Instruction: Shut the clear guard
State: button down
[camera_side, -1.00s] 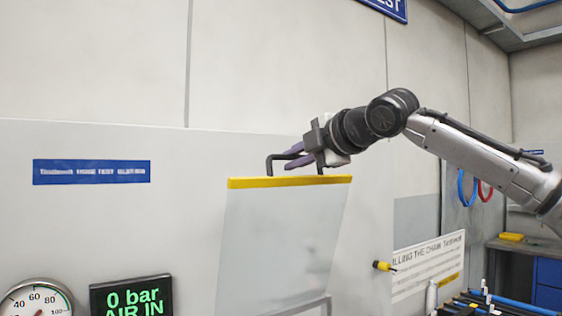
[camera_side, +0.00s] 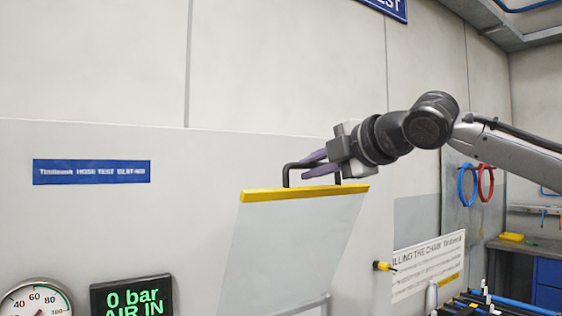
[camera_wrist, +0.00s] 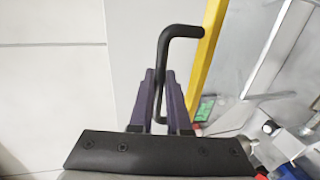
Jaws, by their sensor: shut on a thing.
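The clear guard (camera_side: 285,250) is a see-through panel with a yellow strip (camera_side: 300,193) along its top edge. It stands tilted, its top leaning to the right in the side view. A black bar handle (camera_side: 287,172) rises from the yellow strip. My gripper (camera_side: 308,166) is shut on this handle, with its purple fingers reaching in from the right. In the wrist view the handle (camera_wrist: 164,55) passes between the fingers of my gripper (camera_wrist: 160,85), and the yellow strip (camera_wrist: 207,50) runs just right of it. The guard's lower edge is out of frame.
A pressure gauge (camera_side: 36,298) and a display (camera_side: 131,296) reading 0 bar stand at lower left. A yellow-tipped black knob (camera_side: 383,266) and a sign (camera_side: 430,265) are right of the guard. The space above the handle is clear.

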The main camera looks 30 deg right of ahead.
jog(key=shift+s+f, duration=0.25)
jog(key=shift+s, duration=0.5)
jog(key=s+f, duration=0.3)
jog(key=s, duration=0.2)
jog(key=shift+s+f, duration=0.2)
jog(key=shift+s, duration=0.2)
jog(key=s+f, duration=0.4)
jog(key=s, duration=0.1)
jog(key=shift+f, duration=0.25)
dwell(0.5)
jog(key=shift+s, duration=0.1)
